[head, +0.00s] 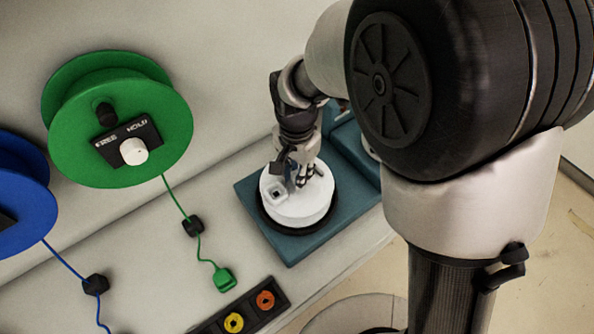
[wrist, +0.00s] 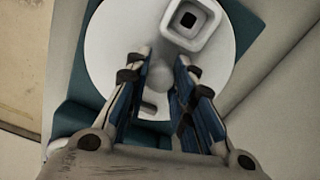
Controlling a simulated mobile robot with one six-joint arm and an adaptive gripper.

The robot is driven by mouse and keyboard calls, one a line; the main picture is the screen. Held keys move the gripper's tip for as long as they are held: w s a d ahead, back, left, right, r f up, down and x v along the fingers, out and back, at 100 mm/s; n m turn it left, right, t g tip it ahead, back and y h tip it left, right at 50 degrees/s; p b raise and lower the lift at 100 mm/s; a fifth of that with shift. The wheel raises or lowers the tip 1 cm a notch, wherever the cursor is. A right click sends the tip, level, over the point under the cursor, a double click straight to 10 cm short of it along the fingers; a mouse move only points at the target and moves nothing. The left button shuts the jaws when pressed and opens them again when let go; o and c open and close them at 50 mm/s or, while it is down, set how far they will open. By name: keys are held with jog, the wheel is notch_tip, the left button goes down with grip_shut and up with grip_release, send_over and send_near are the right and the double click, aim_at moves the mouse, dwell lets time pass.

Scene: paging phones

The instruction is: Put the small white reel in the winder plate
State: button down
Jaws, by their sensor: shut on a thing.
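The small white reel (head: 297,205) is a round white drum, upright over a black ring on the teal winder plate (head: 292,248). I cannot tell whether it is fully seated or slightly above the ring. Its top has a raised square collar with a dark square hole, off to one side. My gripper (head: 303,180) points down at the reel's top. In the wrist view, the fingers of my gripper (wrist: 160,78) are on either side of a small round knob in the middle of the white reel (wrist: 110,45) and are shut on it. The fingers hide part of the top.
A green reel (head: 65,125) with a FREE/HOLD switch is on the wall, its cord ending in a green plug (head: 224,279). A blue reel (head: 25,215) is at the left. A black strip (head: 250,312) holds yellow and orange sockets. Another teal block adjoins the plate behind.

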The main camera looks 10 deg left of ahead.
jog(key=shift+f, duration=0.1)
jog(key=c, duration=1.4)
grip_release()
